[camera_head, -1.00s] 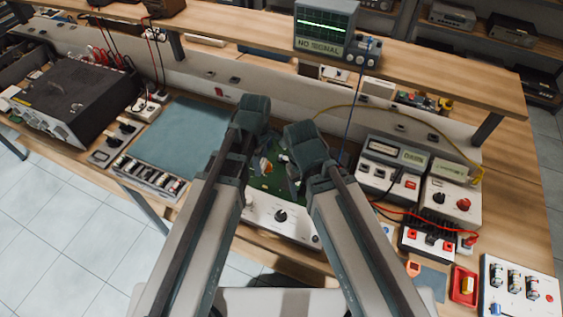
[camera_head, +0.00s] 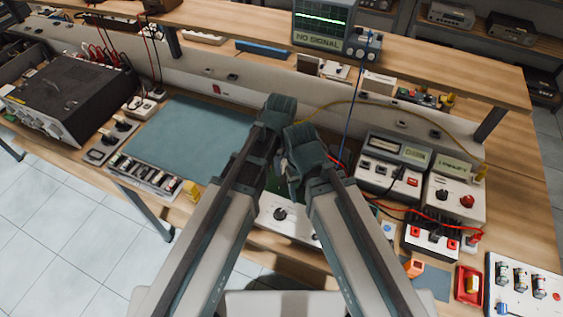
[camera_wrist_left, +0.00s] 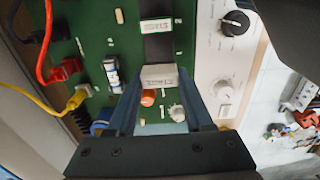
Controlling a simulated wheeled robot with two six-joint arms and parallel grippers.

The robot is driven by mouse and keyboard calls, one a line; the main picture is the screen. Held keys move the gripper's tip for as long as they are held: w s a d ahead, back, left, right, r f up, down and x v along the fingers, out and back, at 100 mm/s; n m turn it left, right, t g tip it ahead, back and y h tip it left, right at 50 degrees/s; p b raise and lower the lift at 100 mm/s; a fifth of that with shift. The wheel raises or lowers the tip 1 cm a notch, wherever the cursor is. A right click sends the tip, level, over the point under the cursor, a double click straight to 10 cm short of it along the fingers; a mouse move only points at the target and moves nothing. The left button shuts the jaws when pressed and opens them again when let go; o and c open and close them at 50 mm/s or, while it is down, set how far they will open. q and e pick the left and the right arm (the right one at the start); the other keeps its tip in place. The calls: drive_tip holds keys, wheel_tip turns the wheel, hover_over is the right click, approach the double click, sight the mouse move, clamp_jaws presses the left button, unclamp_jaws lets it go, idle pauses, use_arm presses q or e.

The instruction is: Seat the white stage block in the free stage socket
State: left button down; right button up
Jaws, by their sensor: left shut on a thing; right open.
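In the left wrist view my left gripper (camera_wrist_left: 158,88) is shut on the white stage block (camera_wrist_left: 157,75), whose labelled face shows between the fingertips. The block is over the green circuit board (camera_wrist_left: 95,30), beside a dark strip (camera_wrist_left: 158,48). A second pale piece marked STAGE (camera_wrist_left: 155,25) is at the strip's far end. I cannot tell which spot is the free socket, or whether the block touches the board. In the head view my left gripper (camera_head: 279,110) and open right gripper (camera_head: 304,150) are close together over the board, hiding most of it and the block.
Orange (camera_wrist_left: 148,97) and white (camera_wrist_left: 178,113) components rise from the board near the fingers. Red and yellow leads plug in at its left. A white panel with a dark knob (camera_head: 280,213) borders the board. Instruments (camera_head: 390,165) stand right; a blue-grey mat (camera_head: 190,135) lies clear left.

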sight(281, 179)
use_arm(q)
drive_tip(key=shift+f+b, duration=1.45)
drive_tip(key=shift+f, duration=0.4)
use_arm(e)
drive_tip(key=shift+f, duration=1.8)
use_arm(q)
drive_tip(key=shift+f+b, duration=0.75)
drive_tip(key=shift+b, duration=0.05)
use_arm(e)
drive_tip(key=shift+f, duration=0.8)
use_arm(q)
drive_tip(key=shift+c, duration=1.1)
unclamp_jaws()
drive_tip(key=shift+r, duration=0.15)
use_arm(e)
drive_tip(key=shift+r, duration=0.15)
use_arm(q)
wheel_tip(281, 179, up, 14)
drive_tip(key=p, duration=1.4)
drive_tip(key=shift+f, duration=0.2)
use_arm(e)
wheel_tip(281, 179, up, 14)
use_arm(q)
drive_tip(key=shift+f, duration=0.1)
use_arm(e)
drive_tip(key=shift+f, duration=0.25)
